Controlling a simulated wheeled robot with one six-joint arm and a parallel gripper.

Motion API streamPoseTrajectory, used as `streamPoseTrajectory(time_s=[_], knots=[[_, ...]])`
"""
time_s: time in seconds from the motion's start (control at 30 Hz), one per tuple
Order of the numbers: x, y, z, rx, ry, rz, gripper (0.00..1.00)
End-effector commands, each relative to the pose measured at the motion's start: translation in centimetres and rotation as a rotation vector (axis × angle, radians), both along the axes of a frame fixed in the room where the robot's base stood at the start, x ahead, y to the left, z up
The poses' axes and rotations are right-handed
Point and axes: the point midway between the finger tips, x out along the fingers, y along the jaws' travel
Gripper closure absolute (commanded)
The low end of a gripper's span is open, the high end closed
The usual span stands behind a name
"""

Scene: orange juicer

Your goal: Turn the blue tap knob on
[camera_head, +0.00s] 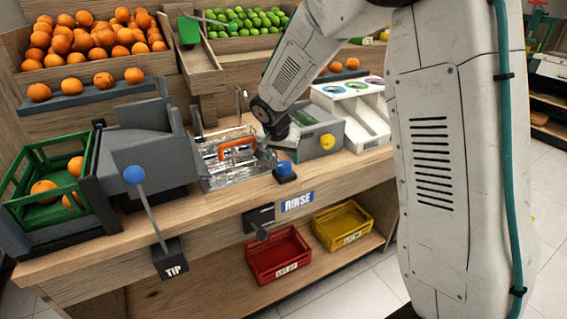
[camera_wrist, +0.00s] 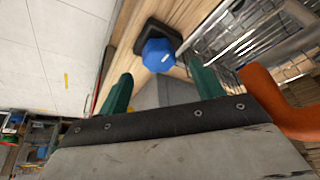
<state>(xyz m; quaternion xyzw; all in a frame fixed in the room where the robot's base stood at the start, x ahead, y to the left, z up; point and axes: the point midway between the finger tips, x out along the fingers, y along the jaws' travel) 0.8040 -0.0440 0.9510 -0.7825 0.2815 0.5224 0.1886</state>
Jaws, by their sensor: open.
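The blue tap knob (camera_head: 285,169) stands on a dark base at the front edge of the wooden counter, just above the RINSE label. In the wrist view the blue knob (camera_wrist: 158,55) lies ahead of my gripper (camera_wrist: 163,85), roughly centred between its two green fingers. The fingers are apart with nothing between them, and the knob appears beyond their tips. In the head view my gripper (camera_head: 266,156) is just left of and slightly above the knob, partly hidden by my arm. I cannot tell whether they touch.
A wire basket in the sink (camera_head: 225,172) with an orange handle (camera_wrist: 275,100) is close beside my gripper. A blue-ball TIP lever (camera_head: 134,175) and orange crate (camera_head: 45,195) stand left. A grey box with a yellow knob (camera_head: 327,142) stands right. Red (camera_head: 279,256) and yellow (camera_head: 343,226) crates sit below.

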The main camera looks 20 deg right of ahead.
Motion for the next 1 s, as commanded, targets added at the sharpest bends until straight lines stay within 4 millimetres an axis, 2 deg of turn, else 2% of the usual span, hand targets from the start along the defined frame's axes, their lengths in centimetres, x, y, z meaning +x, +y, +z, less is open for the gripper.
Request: streamPoseTrajectory(time_s=[0.03,0.2,0.37,0.6,0.77,1.0], knots=[[0.2,-0.3,-0.9,-0.001,0.004,0.000,0.34],[0.9,-0.8,-2.9,-0.002,0.003,0.000,0.34],[1.2,-1.0,-3.6,0.000,0.000,0.001,0.34],[1.2,-1.0,-3.7,0.000,0.000,0.001,0.34],[1.2,-1.0,-3.7,0.000,0.000,0.001,0.78],[1.1,-1.0,-3.7,-0.001,0.000,0.009,0.78]])
